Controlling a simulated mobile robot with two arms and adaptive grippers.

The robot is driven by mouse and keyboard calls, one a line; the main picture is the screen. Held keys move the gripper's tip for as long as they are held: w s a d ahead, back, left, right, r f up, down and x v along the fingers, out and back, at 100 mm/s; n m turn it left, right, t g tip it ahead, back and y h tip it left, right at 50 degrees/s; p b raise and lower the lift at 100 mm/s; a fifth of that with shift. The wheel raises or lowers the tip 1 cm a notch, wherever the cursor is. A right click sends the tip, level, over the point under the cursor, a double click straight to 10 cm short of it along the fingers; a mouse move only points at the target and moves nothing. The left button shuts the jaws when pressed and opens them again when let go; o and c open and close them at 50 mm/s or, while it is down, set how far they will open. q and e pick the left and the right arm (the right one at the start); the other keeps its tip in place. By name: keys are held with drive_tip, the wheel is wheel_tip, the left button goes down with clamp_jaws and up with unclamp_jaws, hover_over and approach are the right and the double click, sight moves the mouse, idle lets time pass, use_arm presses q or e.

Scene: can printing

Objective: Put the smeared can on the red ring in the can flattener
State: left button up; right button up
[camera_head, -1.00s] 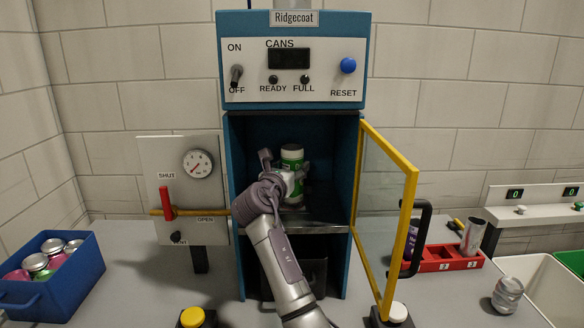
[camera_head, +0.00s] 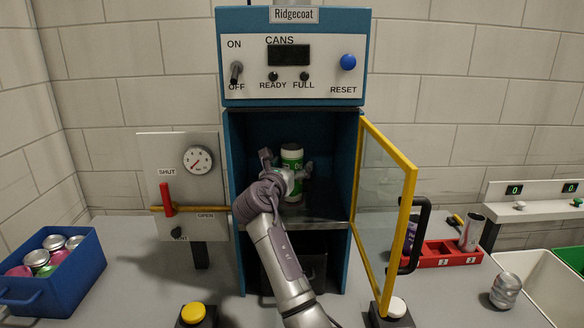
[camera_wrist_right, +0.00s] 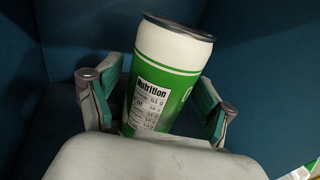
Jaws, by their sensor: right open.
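A green and white can (camera_head: 292,158) stands upright inside the blue machine (camera_head: 236,175) labelled Ridgecoat; it also shows in the right wrist view (camera_wrist_right: 165,85), with a nutrition label facing me. My right gripper (camera_head: 287,172) reaches into the machine from the front. Its fingers are open, one on each side of the can. In the right wrist view a gap shows between the left finger and the can. I see no clear smear on this can. The can's base is hidden behind the gripper, and no red ring is visible. My left gripper is out of view.
The yellow-framed glass door (camera_head: 408,225) stands open on the right. A blue bin (camera_head: 85,270) of cans is at left. A lever panel (camera_head: 185,215) stands left of the machine.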

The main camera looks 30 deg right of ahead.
drive_tip(key=b+v, duration=0.2)
drive_tip(key=v, duration=1)
drive_tip(key=shift+a+f, duration=0.1)
